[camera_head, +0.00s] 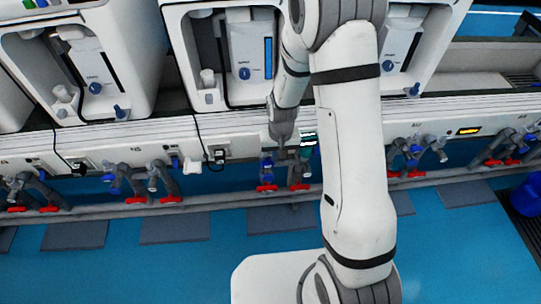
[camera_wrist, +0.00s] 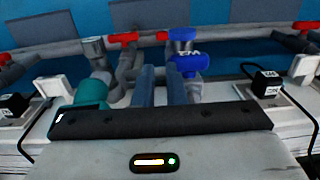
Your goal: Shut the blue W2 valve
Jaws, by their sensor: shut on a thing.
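The blue valve (camera_wrist: 188,62) sits on a grey pipe in the wrist view, just right of my fingertips. Its label is too blurred to read. In the head view, the blue valve (camera_head: 267,162) is just left of my gripper (camera_head: 283,148), above a red handle. My gripper's two fingers (camera_wrist: 162,76) reach forward at the valve, close together with a narrow gap. They are shut on what looks like the valve's handle. The fingers hide the exact place of contact.
Red handles (camera_wrist: 123,37) sit on the pipe behind. A black plug (camera_wrist: 266,83) with a cable is at the right.

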